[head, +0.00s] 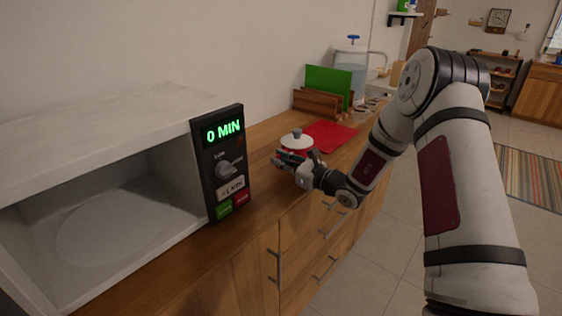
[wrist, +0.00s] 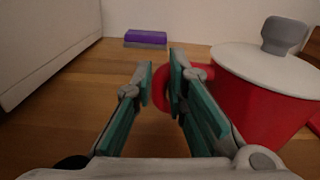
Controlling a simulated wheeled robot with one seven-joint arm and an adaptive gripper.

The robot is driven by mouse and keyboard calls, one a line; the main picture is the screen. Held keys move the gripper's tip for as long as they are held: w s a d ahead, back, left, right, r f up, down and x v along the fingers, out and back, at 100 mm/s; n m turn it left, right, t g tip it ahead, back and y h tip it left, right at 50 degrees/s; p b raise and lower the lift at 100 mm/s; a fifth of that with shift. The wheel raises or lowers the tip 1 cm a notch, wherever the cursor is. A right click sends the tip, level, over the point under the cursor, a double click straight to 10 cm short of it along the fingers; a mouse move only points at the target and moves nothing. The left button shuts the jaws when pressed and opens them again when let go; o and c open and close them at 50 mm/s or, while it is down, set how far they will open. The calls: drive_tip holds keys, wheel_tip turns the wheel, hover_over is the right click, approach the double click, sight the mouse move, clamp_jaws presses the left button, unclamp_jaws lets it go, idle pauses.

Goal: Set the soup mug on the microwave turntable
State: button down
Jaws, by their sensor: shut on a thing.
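The soup mug (head: 297,152) is red with a pale lid and stands on the wooden counter right of the microwave. In the wrist view the mug (wrist: 255,105) is on the right, upright, with a grey knob on its lid. Its red handle (wrist: 162,88) shows between the fingers. My gripper (wrist: 160,76) is shut on this handle, from the mug's left side in that view. In the head view my gripper (head: 287,160) hides part of the mug. The microwave's front is open, and the pale round turntable (head: 112,225) inside is empty.
The microwave's control panel (head: 224,160) reads 0 MIN and stands between the cavity and the mug. A red cloth (head: 330,136), a green board (head: 328,80) in a wooden rack and a jug (head: 352,66) are behind the mug. A purple-and-grey block (wrist: 146,38) lies farther back.

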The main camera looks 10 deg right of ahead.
drive_tip(key=shift+r, duration=0.1)
drive_tip(key=c, duration=2)
unclamp_jaws()
drive_tip(key=shift+f, duration=0.2)
drive_tip(key=o, duration=0.4)
drive_tip(key=shift+r, duration=0.15)
